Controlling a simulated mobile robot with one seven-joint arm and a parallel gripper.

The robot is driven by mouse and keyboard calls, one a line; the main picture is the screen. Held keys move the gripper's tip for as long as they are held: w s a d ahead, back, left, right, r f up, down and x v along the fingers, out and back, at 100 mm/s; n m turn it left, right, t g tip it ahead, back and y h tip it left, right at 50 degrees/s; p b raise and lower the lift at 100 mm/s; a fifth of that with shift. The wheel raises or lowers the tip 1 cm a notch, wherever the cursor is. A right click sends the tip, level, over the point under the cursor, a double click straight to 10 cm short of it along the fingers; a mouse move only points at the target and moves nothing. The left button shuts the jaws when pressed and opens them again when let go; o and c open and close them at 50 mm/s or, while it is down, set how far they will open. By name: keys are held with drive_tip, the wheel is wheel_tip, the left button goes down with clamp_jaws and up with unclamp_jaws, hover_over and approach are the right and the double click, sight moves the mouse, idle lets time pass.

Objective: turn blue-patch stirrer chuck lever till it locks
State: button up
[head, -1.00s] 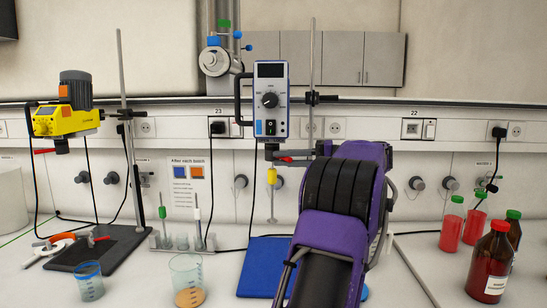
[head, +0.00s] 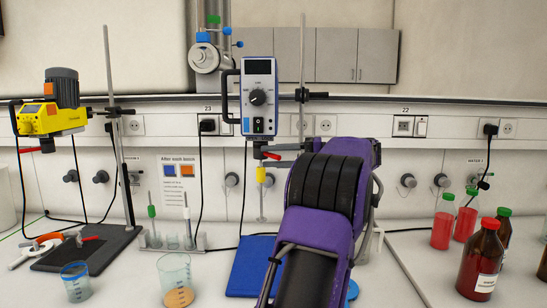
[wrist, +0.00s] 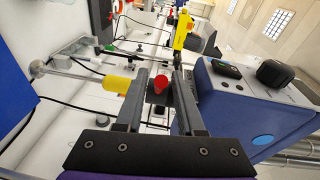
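The blue-patch stirrer (head: 259,92) hangs on a stand in the middle of the head view. In the wrist view its housing (wrist: 235,105) fills the right side, with a round blue patch. The chuck lever's red end (head: 270,155) sticks out below the housing; in the wrist view the red end (wrist: 160,84) shows between my fingers. A yellow part (head: 261,175) on a thin stirring rod hangs below. My gripper (wrist: 162,74) is open, one finger on each side of the red end. I cannot tell whether a finger touches it. My arm hides part of the chuck in the head view.
A yellow stirrer (head: 51,118) on its own stand is at left. A blue plate (head: 249,265) lies under the middle stirrer. Beakers (head: 174,280) stand at front left. Brown bottles (head: 481,262) and red containers (head: 443,222) stand at right.

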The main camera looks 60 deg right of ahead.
drive_tip(key=shift+o, duration=0.2)
drive_tip(key=shift+s, duration=0.1)
drive_tip(key=p+v, duration=0.2)
drive_tip(key=v, duration=1.5)
drive_tip(key=shift+s, duration=0.15)
